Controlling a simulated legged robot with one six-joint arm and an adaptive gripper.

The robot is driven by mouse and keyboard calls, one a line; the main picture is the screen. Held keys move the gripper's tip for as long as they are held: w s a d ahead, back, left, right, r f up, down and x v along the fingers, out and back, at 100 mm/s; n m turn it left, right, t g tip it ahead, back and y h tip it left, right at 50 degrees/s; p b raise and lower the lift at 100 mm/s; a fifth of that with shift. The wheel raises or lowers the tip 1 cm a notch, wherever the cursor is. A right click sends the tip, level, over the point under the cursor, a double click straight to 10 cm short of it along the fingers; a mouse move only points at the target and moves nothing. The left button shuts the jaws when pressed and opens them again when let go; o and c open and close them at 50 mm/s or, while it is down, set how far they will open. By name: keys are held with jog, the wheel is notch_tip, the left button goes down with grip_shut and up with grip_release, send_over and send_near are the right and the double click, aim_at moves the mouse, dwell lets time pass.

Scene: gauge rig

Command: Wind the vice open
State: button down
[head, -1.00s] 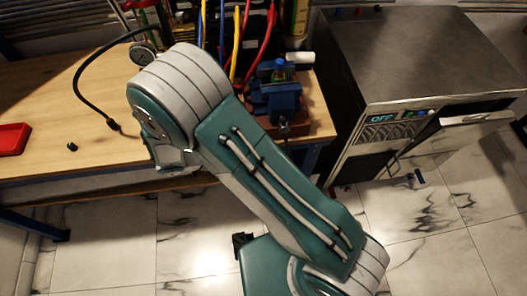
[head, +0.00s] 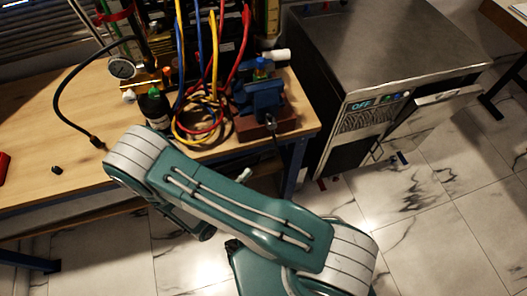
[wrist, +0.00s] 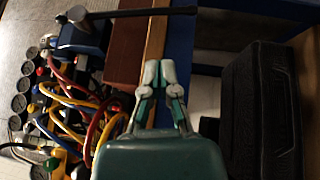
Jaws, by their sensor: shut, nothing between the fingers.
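The blue vice (head: 264,97) sits on a reddish-brown block at the bench's right front corner in the head view. A dark handle (head: 272,124) shows at its front. In the wrist view the vice (wrist: 86,42) is at upper left, and a dark bar with a grey rounded end (wrist: 140,12) runs across the top. My gripper (wrist: 160,72) is shut and empty. In that picture its tips lie below the bar and overlap the bench edge; they appear apart from the bar. In the head view my arm hides most of the gripper.
Coiled red, yellow and blue hoses (head: 200,118) lie left of the vice, beside a dark bottle (head: 154,107). A steel appliance (head: 385,50) reading OFF stands to the right, past a gap. The tiled floor before the bench is mostly open.

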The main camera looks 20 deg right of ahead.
jog(key=x, duration=1)
jog(key=shift+d+f, duration=0.1)
jog(key=shift+d, duration=0.05)
dwell(0.3)
jog(key=shift+d, duration=0.4)
